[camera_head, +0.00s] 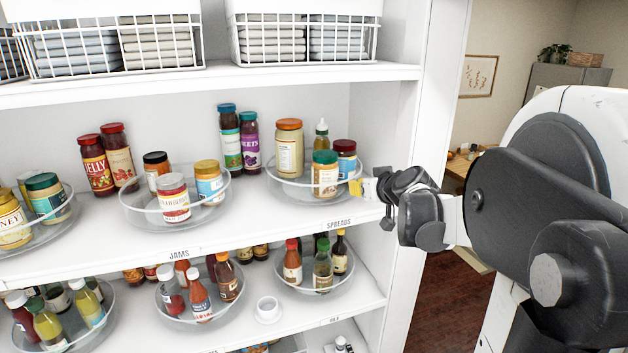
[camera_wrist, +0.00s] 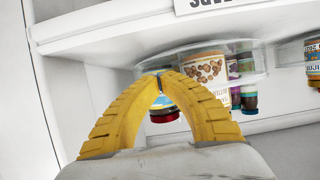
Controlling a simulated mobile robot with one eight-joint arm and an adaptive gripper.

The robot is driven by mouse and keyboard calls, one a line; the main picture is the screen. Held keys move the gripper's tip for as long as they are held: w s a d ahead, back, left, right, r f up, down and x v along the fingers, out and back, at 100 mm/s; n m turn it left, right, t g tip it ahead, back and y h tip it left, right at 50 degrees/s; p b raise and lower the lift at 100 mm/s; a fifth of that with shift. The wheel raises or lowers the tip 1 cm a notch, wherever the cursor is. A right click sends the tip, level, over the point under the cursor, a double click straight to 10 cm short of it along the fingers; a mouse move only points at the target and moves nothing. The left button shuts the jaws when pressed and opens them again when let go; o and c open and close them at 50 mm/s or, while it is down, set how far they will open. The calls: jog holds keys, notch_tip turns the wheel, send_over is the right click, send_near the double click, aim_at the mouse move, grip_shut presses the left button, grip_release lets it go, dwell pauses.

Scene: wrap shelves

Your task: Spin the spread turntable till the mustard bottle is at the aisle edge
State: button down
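The spreads turntable (camera_head: 300,195) is a clear round tray on the middle shelf, above the "SPREADS" label (camera_head: 339,223). A narrow bottle with a pale nozzle (camera_head: 321,134), which looks like the mustard bottle, stands toward the back, mostly hidden by a green-lidded jar (camera_head: 325,176) at the front. An orange-topped jar (camera_head: 289,150) stands left and a dark-red-lidded jar (camera_head: 346,158) right. My gripper (camera_head: 356,187) is at the tray's right front rim. In the wrist view its yellow fingers (camera_wrist: 160,78) meet at the tips by the clear rim (camera_wrist: 180,55); contact is unclear.
The white shelf side wall (camera_head: 400,130) stands close to my gripper on the right. The jams turntable (camera_head: 150,207) is to the left, with two tall jars (camera_head: 240,140) behind and between. Another shelf with bottle turntables (camera_head: 300,285) lies below; wire baskets (camera_head: 300,40) stand above.

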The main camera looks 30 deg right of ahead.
aim_at(334, 191)
jog(key=shift+a, duration=0.1)
jog(key=shift+s+a, duration=0.2)
jog(key=shift+a, duration=0.35)
jog(key=shift+s+a, duration=0.15)
jog(key=shift+a, duration=0.35)
jog(key=shift+w+a, duration=0.1)
jog(key=shift+a, duration=1.05)
jog(key=shift+w+a, duration=0.25)
jog(key=shift+a, duration=0.9)
